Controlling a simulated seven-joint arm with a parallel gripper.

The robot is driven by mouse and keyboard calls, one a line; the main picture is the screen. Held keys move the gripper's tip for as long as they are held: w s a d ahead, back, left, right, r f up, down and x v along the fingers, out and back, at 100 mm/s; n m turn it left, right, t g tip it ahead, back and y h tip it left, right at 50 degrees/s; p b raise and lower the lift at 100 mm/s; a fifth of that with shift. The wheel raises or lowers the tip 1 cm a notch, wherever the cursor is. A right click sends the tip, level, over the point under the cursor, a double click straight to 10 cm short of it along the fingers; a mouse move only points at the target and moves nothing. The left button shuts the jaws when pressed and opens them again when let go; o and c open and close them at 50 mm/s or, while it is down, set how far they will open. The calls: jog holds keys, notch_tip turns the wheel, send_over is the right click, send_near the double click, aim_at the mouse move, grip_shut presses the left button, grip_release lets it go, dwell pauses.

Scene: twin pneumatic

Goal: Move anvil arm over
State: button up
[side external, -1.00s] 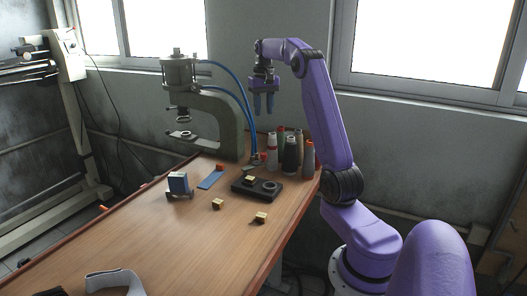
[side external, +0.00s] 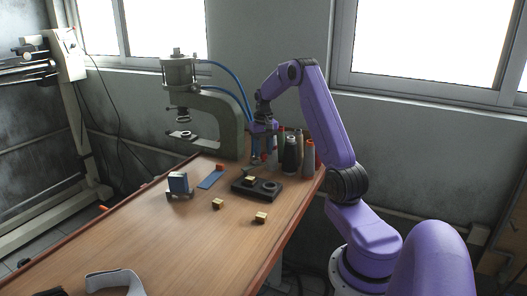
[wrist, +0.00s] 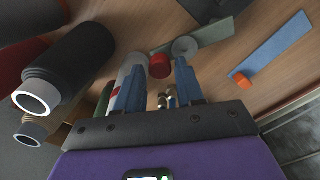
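My gripper (side external: 262,152) is lowered at the back of the bench, right of the press, with its blue fingers apart. In the wrist view, a red knob (wrist: 160,66) and a grey disc (wrist: 185,47) on a flat grey-green bar (wrist: 212,33) appear beyond and between the fingers (wrist: 160,84). I cannot tell whether the fingers touch the knob. The press (side external: 228,120) has a lower arm with a pale ring (side external: 184,135) under its ram. I cannot tell for sure which of these parts is the anvil arm.
Thread cones (side external: 291,155) stand close to the right of my gripper; a dark cone (wrist: 75,60) fills the wrist view's left.

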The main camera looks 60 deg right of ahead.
jog(key=shift+f, duration=0.35)
grip_shut()
